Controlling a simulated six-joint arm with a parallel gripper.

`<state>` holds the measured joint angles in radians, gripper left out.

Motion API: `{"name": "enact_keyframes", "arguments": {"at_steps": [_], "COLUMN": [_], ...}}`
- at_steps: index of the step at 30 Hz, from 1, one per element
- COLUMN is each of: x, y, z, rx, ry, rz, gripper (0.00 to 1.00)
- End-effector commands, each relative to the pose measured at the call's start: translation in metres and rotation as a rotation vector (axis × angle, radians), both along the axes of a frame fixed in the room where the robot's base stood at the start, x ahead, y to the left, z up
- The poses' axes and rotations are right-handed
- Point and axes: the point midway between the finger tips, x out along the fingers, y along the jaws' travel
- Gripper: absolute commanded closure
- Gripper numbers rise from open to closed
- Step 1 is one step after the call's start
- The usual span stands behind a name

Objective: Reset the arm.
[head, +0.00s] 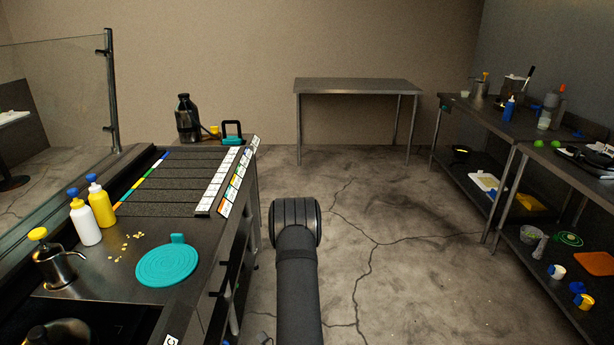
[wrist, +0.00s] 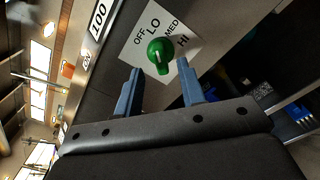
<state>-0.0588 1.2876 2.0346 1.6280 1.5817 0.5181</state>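In the wrist view, my gripper (wrist: 159,72) is open, with its two blue-grey fingers apart and nothing between them. A green round knob (wrist: 160,52) with a small white mark shows just past the fingertips, and it looks apart from them. The knob sits on a white label plate (wrist: 140,48) marked OFF, LO, MED and HI. In the head view, part of my arm stands in front of the camera, and my gripper is not visible there. The knob is also not visible in the head view.
The griddle (head: 180,178) stands at left, with a teal round press (head: 168,265), a white bottle (head: 86,224), a yellow bottle (head: 101,206) and an oil can (head: 55,266) on its counter. A bare steel table (head: 358,85) is at the back. Cluttered shelves stand right; the middle floor is clear.

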Motion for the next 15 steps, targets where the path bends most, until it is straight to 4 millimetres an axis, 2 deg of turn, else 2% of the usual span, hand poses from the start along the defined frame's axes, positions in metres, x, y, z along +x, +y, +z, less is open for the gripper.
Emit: {"name": "enact_keyframes", "arguments": {"at_steps": [15], "x": [0.001], "y": [-0.061], "z": [0.0], "rx": [0.0], "ry": [-0.001], "rz": [-0.005], "gripper": [0.64]}}
